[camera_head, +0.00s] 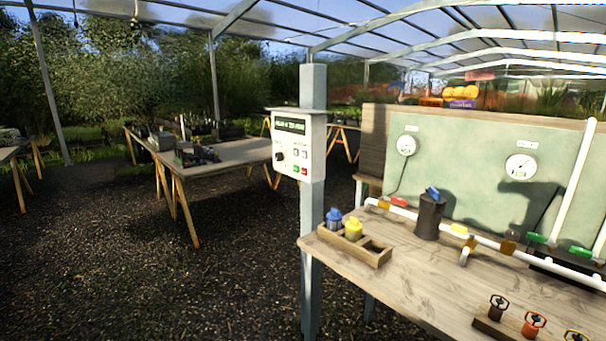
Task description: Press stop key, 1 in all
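A white control box (285,146) is mounted on a grey-blue post (313,235) near the middle of the view. Its front has a dark display (290,127) with lit text too small to read surely. Below are a black knob (280,156), small grey keys, a green key (296,168) and a red key (304,170) at the lower right. The key labels are too small to read, so red as the stop key is judged by colour only. Neither of my grippers is in view, and nothing covers the box's front.
A wooden workbench (410,285) at the right holds a wooden tray (345,246) with blue and yellow fittings, white pipes with valves, and a dark cylinder (430,217). A gauge panel (460,160) stands behind. A trestle table (225,153) is farther left. Open gravel (150,270) lies at the front left.

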